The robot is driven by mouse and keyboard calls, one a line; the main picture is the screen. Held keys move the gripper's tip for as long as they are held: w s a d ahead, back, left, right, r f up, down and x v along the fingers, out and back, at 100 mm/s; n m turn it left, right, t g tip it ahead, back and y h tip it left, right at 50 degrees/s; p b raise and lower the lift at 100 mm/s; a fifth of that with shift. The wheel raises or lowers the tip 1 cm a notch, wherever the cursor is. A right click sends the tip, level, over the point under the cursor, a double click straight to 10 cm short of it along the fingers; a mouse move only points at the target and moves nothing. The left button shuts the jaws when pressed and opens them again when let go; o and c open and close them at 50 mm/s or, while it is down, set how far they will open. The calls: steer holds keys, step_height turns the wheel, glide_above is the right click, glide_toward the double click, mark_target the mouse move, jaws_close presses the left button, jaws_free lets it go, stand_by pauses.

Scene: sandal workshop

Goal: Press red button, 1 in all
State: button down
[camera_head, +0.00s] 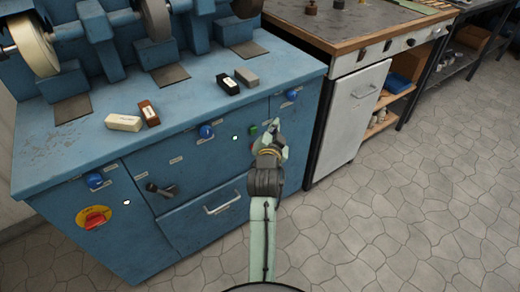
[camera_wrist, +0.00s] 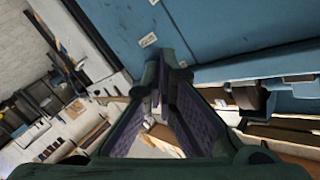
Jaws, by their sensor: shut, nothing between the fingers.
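My gripper (camera_head: 274,126) is shut and empty in front of the right part of the blue cabinet's front panel (camera_head: 227,150) in the head view. A small green button (camera_head: 254,129) shows just left of the fingers. No small red button shows clearly; the gripper covers part of the panel beside the green one. A red switch (camera_head: 95,219) on a round yellow plate sits at the cabinet's lower left, far from my gripper. In the wrist view the closed fingers (camera_wrist: 166,72) point at a blue surface with white labels (camera_wrist: 148,40). I cannot tell whether they touch it.
Blue knobs (camera_head: 207,131) and a black lever (camera_head: 161,189) stick out of the front panel. A drawer handle (camera_head: 223,204) is below. Grinding wheels (camera_head: 38,45) and several small blocks (camera_head: 124,122) are on top. A wooden-topped workbench (camera_head: 335,30) stands right. The floor (camera_head: 400,200) is clear.

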steer(key=s+f+m, duration=0.2)
steer(key=f, duration=0.5)
steer(key=s+d+f+m, duration=0.1)
steer(key=s+f+m, duration=0.1)
steer(key=f, duration=0.6)
steer(key=shift+d+m+g, duration=0.15)
steer(key=shift+m+g, duration=0.25)
steer(key=shift+m, duration=0.1)
steer(key=w+a+b, duration=0.3)
steer(key=w+a, duration=0.2)
steer(key=w, duration=0.2)
steer(key=shift+a+r, duration=0.1)
steer(key=shift+w, duration=0.1)
stand_by(0.3)
steer(key=shift+w+a+b, duration=0.25)
steer(key=shift+w+b, duration=0.05)
steer(key=shift+b, duration=0.15)
